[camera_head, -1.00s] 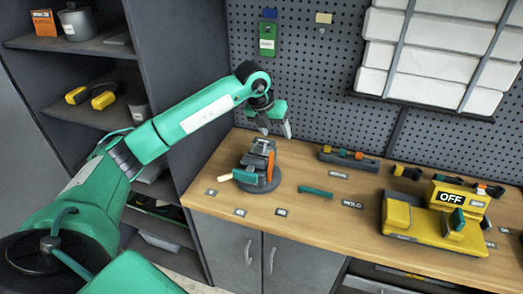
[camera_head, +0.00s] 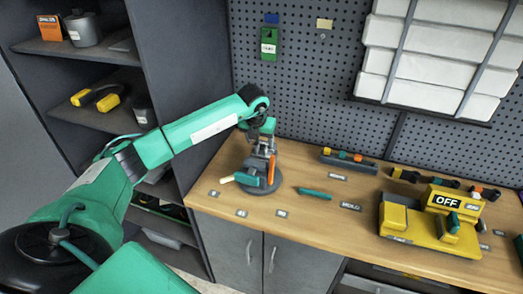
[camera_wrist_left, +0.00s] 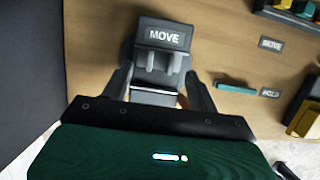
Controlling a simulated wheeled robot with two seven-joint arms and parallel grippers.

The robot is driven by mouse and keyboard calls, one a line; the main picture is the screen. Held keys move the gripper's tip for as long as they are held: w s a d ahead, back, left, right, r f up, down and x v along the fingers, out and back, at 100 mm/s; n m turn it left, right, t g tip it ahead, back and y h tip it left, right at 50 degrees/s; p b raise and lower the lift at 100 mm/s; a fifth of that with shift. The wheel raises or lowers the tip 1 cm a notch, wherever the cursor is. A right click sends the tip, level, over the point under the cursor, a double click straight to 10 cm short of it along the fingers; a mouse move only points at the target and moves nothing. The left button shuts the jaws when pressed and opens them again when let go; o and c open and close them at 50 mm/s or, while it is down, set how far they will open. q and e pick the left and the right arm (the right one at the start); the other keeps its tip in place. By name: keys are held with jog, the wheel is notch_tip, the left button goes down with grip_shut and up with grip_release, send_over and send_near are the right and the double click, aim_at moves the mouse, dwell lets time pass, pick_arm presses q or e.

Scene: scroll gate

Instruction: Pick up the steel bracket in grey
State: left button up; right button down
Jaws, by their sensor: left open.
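A grey piece with upright prongs (camera_wrist_left: 158,63), apparently the steel bracket, sits between my left fingers in the left wrist view. It stands at the vise-like fixture on a dark round base (camera_head: 277,186) on the bench. In the head view the bracket is largely hidden by my gripper and the fixture. My left gripper (camera_head: 262,146) points down over the fixture. In the left wrist view its fingers (camera_wrist_left: 160,88) are apart, one on each side of the grey piece, and I cannot tell if they touch it. My right gripper is not in view.
An orange handle (camera_head: 271,168) and a cream-tipped lever (camera_head: 227,180) stick out from the fixture. A teal bar (camera_head: 314,193) lies to its right. A yellow machine marked OFF (camera_head: 440,228) stands farther right. A pegboard (camera_head: 300,90) rises behind; dark shelving (camera_head: 160,60) stands left.

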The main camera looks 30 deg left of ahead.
aim_at(262, 152)
pick_arm(q)
jog(key=p+x, duration=0.2)
jog(key=x, duration=0.1)
jog(key=shift+w+f, duration=0.15)
jog(key=shift+f, duration=0.4)
jog(key=c, duration=1)
jog(key=shift+c, duration=1)
jog(key=shift+r, duration=0.15)
